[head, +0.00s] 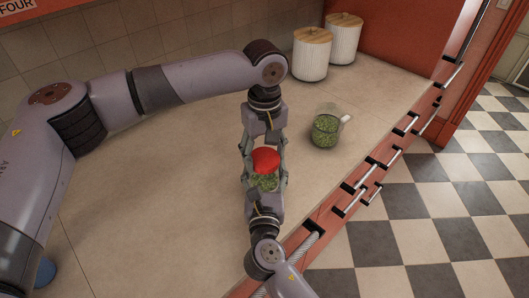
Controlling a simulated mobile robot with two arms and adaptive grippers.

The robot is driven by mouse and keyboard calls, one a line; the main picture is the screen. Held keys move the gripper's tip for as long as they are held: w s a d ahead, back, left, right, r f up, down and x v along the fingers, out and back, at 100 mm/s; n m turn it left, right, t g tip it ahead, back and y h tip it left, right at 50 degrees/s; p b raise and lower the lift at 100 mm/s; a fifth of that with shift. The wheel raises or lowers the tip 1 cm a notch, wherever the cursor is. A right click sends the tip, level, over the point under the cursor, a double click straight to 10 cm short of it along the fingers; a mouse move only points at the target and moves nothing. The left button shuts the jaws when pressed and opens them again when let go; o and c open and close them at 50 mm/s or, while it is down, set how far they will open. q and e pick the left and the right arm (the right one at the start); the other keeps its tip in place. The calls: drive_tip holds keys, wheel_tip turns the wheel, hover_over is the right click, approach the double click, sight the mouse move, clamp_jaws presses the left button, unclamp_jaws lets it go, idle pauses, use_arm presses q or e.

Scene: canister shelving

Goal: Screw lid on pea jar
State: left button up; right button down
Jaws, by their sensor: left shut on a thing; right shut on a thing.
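The pea jar (264,183) is a clear container of green peas, held near the front of the counter. The red lid (266,160) sits at its top and covers the mouth; whether it is threaded on cannot be told. My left gripper (264,150) reaches in from the far side, its fingers shut on the lid at both sides. My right gripper (263,188) comes from the near side and is shut on the jar. The jar's lower part is hidden by my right gripper.
A clear jug of peas (325,130) stands to the right on the counter (170,200). Two white ribbed canisters (311,60) with wooden lids stand at the back. Drawer handles (350,205) line the counter's front edge.

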use_arm(q)
drive_tip(key=m, duration=0.4)
drive_tip(key=shift+f, duration=0.1)
drive_tip(key=m, duration=0.7)
drive_tip(key=shift+m, duration=0.3)
drive_tip(key=m, duration=0.3)
drive_tip(key=shift+m, duration=0.4)
drive_tip(key=m, duration=0.3)
drive_tip(key=shift+m, duration=0.4)
drive_tip(key=m, duration=0.3)
drive_tip(key=shift+m, duration=0.3)
drive_tip(key=m, duration=0.3)
drive_tip(key=shift+m, duration=0.4)
drive_tip(key=m, duration=0.4)
drive_tip(key=o, duration=1.3)
drive_tip(key=shift+o, duration=0.2)
wheel_tip(320, 180, up, 12)
